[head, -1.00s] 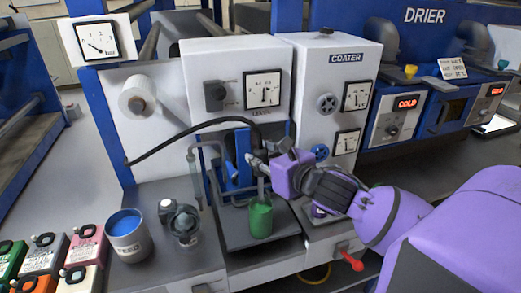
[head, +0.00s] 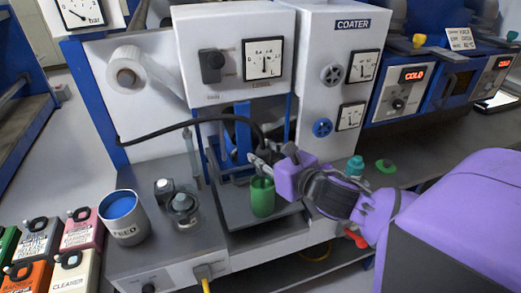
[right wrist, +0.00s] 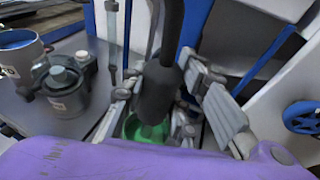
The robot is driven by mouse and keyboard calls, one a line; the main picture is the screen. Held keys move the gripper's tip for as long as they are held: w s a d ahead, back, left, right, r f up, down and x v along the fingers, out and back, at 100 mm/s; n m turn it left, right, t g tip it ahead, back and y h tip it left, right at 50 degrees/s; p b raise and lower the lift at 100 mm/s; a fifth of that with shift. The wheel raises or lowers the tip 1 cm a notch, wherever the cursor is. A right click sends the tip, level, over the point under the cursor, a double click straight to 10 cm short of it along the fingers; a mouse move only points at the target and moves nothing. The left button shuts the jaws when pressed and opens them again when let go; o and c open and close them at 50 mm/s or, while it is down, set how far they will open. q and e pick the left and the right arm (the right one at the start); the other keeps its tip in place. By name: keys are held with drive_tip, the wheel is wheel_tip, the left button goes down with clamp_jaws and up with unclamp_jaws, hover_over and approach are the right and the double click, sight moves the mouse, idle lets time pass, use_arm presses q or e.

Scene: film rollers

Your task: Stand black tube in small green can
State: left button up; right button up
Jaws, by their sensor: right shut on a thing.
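The black tube (head: 190,124) comes out of the machine's left panel, arcs right and bends down to my right gripper (head: 264,160). In the right wrist view its thick black end (right wrist: 158,92) points down between the fingers of my right gripper (right wrist: 172,100), which is shut on it. The small green can (head: 262,198) stands upright directly below the gripper. In the right wrist view the can's green (right wrist: 145,130) shows just under the tube's end, partly hidden by the fingers. I cannot tell whether the tube's tip is inside the rim. My left gripper is not in view.
A grey feed can (head: 124,228) with blue contents and a dark, lidded pot (head: 184,212) stand left of the green can. Several colored tins (head: 82,230) are at the lower left. The coater cabinet (head: 335,60) rises close behind the gripper.

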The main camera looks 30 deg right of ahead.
drive_tip(key=shift+f+b, duration=0.75)
drive_tip(key=shift+f, duration=1.3)
drive_tip(key=o, duration=1.2)
drive_tip(key=shift+c, duration=0.2)
drive_tip(key=v, duration=1.2)
